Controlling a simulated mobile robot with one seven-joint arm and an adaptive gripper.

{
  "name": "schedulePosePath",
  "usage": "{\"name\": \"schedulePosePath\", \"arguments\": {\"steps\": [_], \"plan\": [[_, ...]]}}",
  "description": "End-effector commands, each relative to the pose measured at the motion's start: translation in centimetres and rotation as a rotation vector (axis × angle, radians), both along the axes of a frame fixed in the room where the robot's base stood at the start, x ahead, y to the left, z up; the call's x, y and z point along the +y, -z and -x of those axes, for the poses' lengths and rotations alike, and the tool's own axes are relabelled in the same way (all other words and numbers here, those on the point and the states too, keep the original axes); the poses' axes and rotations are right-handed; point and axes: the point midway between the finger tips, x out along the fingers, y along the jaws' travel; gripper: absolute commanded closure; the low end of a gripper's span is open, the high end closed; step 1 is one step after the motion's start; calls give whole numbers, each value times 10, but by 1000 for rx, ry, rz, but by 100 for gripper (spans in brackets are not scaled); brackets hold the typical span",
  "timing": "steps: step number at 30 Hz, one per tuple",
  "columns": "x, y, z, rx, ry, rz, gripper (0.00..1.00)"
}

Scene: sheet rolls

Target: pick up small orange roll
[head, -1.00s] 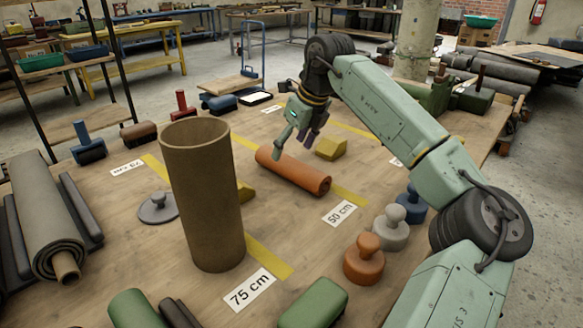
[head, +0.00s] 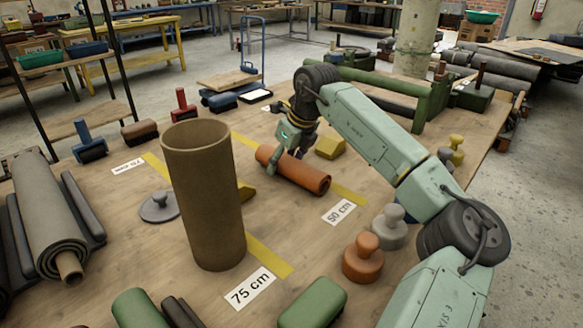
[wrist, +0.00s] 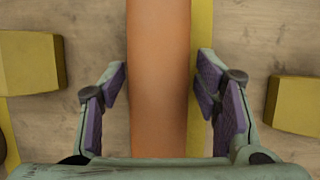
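The small orange roll (head: 306,179) lies on its side on the wooden table, between two yellow blocks. In the wrist view the roll (wrist: 159,70) runs lengthwise between the fingers of my gripper (wrist: 160,88). The purple finger pads stand on either side of it, with a visible gap on both sides. My gripper (head: 286,165) is open and low over the roll's middle in the head view. It partly hides the roll there.
A tall brown tube (head: 203,200) stands upright left of the roll. A yellow block (head: 329,147) sits just behind the roll. An orange knobbed weight (head: 362,261) and a grey one (head: 388,228) stand at front right. A grey roll (head: 50,225) lies at far left.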

Motion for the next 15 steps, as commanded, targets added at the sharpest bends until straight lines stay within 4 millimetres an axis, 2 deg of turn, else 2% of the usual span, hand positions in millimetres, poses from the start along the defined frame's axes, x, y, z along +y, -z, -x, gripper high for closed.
{"name": "schedulePosePath", "arguments": {"steps": [2,15], "plan": [[0,0,0,0,0,0,51],[0,0,0,0,0,0,80]]}}
